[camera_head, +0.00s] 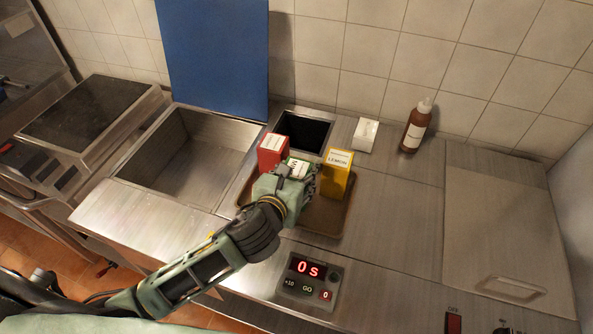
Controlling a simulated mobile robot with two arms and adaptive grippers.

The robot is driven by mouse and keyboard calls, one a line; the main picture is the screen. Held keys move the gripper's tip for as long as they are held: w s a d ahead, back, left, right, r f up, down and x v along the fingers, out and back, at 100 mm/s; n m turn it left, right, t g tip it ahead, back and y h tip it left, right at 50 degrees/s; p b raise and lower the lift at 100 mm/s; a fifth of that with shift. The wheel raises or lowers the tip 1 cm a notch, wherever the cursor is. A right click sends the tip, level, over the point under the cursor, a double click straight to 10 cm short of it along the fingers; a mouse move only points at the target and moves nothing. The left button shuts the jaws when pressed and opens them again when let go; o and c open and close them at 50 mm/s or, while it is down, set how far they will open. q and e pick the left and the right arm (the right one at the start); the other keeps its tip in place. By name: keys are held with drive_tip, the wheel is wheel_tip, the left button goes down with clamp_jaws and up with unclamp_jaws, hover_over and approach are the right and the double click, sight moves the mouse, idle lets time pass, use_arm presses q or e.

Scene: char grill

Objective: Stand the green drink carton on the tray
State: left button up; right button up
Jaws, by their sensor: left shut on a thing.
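The brown tray (328,222) lies on the steel counter. The green drink carton (298,165) shows only its top with a white label, between a red carton (271,152) and a yellow carton marked LEMON (336,173) at the tray. My left gripper (293,174) is over the tray, shut on the green carton. The gripper and wrist hide most of this carton, so I cannot tell whether its base touches the tray. My right gripper is not in view.
A timer box (308,281) reading 0 s stands in front of the tray. A square dark opening (303,131), a small white box (366,134) and a brown bottle (416,128) are behind. A sink (187,158) is left; a flat lid (505,225) is right.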

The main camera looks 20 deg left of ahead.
use_arm(q)
drive_tip(key=o, duration=1.4)
drive_tip(key=shift+f, duration=0.1)
drive_tip(key=b+v, duration=0.1)
drive_tip(key=v, duration=1.1)
drive_tip(key=shift+a, duration=0.1)
